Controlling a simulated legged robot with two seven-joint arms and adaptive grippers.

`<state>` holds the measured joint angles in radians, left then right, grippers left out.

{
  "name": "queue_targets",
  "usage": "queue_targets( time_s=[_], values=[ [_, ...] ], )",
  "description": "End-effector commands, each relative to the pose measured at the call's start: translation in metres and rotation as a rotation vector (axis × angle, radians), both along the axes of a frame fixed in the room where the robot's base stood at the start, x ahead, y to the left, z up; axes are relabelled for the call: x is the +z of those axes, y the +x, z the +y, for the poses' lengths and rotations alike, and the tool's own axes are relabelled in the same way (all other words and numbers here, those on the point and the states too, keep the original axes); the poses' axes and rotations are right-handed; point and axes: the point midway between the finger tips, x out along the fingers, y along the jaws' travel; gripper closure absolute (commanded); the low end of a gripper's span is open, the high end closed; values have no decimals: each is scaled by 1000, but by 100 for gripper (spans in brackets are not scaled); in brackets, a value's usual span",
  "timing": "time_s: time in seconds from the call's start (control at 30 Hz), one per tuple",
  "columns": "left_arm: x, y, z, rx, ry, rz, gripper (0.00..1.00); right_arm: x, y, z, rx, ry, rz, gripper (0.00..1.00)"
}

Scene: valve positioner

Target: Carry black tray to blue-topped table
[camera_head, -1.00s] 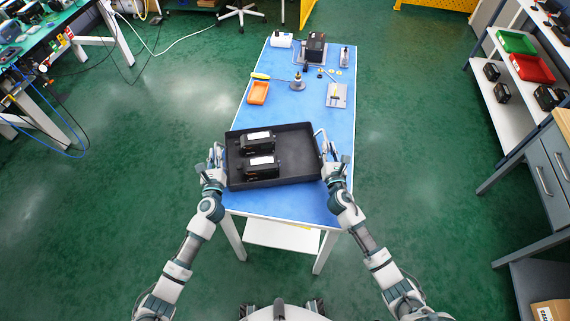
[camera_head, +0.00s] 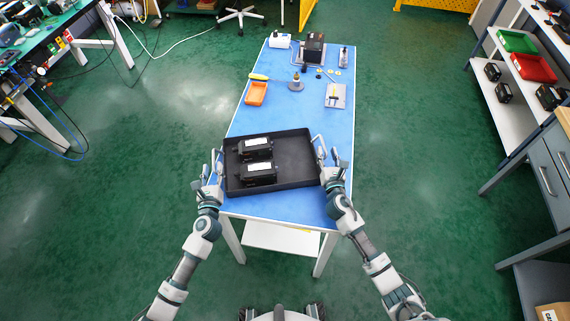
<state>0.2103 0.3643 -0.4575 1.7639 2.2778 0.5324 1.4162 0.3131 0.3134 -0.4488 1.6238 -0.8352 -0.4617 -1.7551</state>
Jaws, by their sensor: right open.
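The black tray (camera_head: 292,163) lies over the near end of the blue-topped table (camera_head: 290,207) and looks flat on it. Two black devices with white labels, a rear one (camera_head: 254,147) and a front one (camera_head: 258,172), are in the tray's left half. My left gripper (camera_head: 213,164) is at the tray's left side; its fingers are too small to tell if they are shut on the handle there. My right gripper (camera_head: 329,160) is open at the tray's right side, by the pale handle.
Farther along the table are an orange bin (camera_head: 256,94), a cone-shaped fixture (camera_head: 296,83), a grey plate (camera_head: 335,96) and a black device (camera_head: 314,47). A shelf with green and red bins (camera_head: 534,68) stands right. Green floor is clear on both sides.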

Motion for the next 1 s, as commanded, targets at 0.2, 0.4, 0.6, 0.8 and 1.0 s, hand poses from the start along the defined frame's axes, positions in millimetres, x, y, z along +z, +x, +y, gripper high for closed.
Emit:
queue_targets(
  time_s=[0.2, 0.4, 0.6, 0.8, 1.0],
  values=[
    [-2, -50, 6, 1, -4, 2, 61, 1, 0, 3, 1, -2, 0, 59],
    [-1, -74, 6, 1, -4, 0, 61, 0, 1, 1, 1, 1, 0, 59],
    [0, -79, 5, 0, -2, -2, 61, -2, -18, 0, 1, 1, 2, 59],
    [0, -79, 5, 0, -3, -2, 61, -1, -63, 2, 4, -1, 2, 59],
    [-1, -78, 7, 1, -4, -1, 61, -1, -101, 4, 3, -3, 3, 59]
  ],
)
